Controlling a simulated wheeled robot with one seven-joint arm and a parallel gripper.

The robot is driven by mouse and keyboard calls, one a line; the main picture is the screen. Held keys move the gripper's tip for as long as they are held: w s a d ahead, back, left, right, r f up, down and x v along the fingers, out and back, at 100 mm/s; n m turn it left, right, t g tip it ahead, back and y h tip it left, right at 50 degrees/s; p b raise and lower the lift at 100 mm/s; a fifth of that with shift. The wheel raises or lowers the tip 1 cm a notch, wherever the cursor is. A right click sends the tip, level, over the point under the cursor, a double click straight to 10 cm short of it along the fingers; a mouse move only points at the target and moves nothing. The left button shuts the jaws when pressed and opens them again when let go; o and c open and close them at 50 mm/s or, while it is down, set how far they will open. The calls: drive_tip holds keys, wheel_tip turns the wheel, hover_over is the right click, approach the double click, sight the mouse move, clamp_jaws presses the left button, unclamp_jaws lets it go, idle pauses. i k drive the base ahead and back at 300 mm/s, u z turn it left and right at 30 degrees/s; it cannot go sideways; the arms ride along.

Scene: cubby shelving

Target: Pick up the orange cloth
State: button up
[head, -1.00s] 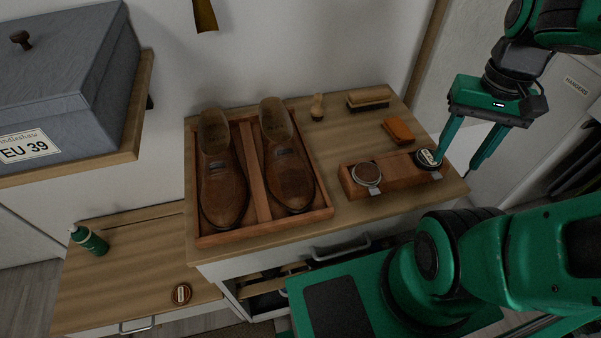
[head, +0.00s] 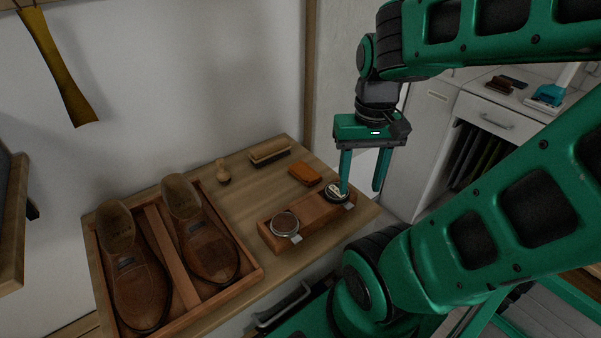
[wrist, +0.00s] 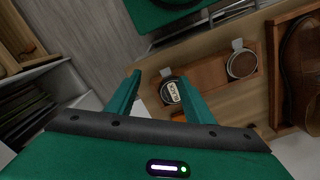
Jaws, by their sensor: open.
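The orange cloth (head: 305,175) is a small folded pad lying flat on the wooden counter top in the head view, behind the tin holder. In the wrist view only a small orange patch, probably the cloth, shows beside the right finger; the rest is hidden. My gripper (head: 361,188) is open and empty, pointing down to the right of the cloth. Its left finger overlaps the dark labelled tin (head: 337,190) in the head view; I cannot tell whether they touch. The wrist view shows the open fingers (wrist: 160,75) either side of that tin.
The wooden tin holder (head: 302,222) carries the labelled tin and an open brown tin (head: 285,224) in front of the cloth. A wide brush (head: 269,151) and a small round-handled brush (head: 223,172) lie behind. Brown shoes (head: 201,240) stand in a tray at left.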

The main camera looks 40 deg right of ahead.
sight(304, 173)
drive_tip(key=k, duration=0.5)
drive_tip(key=u, duration=1.45)
drive_tip(key=k, duration=0.85)
drive_tip(key=z, duration=1.45)
drive_tip(key=i, duration=1)
